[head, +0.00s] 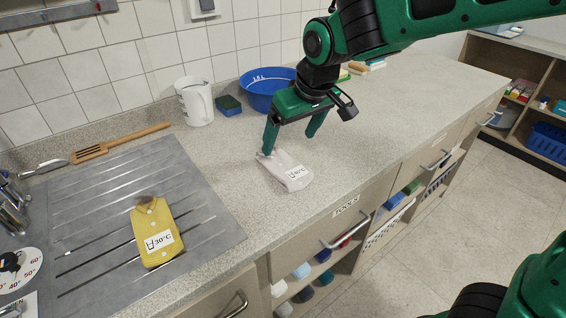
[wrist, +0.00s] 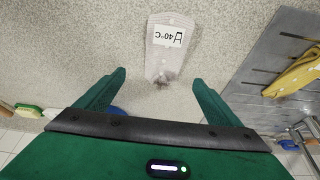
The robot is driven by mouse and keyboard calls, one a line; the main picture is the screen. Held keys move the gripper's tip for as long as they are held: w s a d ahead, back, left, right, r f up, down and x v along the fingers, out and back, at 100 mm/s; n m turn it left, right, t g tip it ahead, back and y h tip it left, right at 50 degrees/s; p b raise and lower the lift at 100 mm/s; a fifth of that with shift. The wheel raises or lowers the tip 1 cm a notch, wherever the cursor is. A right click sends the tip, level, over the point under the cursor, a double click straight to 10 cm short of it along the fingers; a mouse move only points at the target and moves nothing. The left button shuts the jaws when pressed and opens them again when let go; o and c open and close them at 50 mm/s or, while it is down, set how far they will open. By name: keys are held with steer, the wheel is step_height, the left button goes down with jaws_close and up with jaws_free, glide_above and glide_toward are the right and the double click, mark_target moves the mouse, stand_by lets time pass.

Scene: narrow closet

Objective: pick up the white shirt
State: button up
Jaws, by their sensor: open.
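The white shirt (head: 286,172) is a small flat piece with a 40°C label, lying on the speckled counter. It also shows in the wrist view (wrist: 168,62), just beyond my fingertips and roughly centred between them. My gripper (head: 291,145) is above the shirt's far end in the head view, fingers apart and pointing down. In the wrist view its two green fingers (wrist: 158,78) are spread with nothing between them. I cannot tell how high the fingertips are above the counter.
A yellow shirt (head: 157,232) with a 30°C label lies on the metal draining board (head: 100,205) at left. A white jug (head: 195,101), a sponge (head: 229,105) and a blue basin (head: 266,88) stand along the tiled wall. The counter right of the white shirt is clear.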

mark_target(283, 159)
steer(key=x, duration=0.3)
steer(key=shift+f, duration=0.1)
steer(key=shift+s+x, duration=0.15)
steer(key=shift+x, duration=1.2)
steer(key=shift+s+x, duration=0.2)
steer(key=shift+x, duration=1.15)
steer(key=shift+f, duration=0.15)
steer(key=c, duration=1.3)
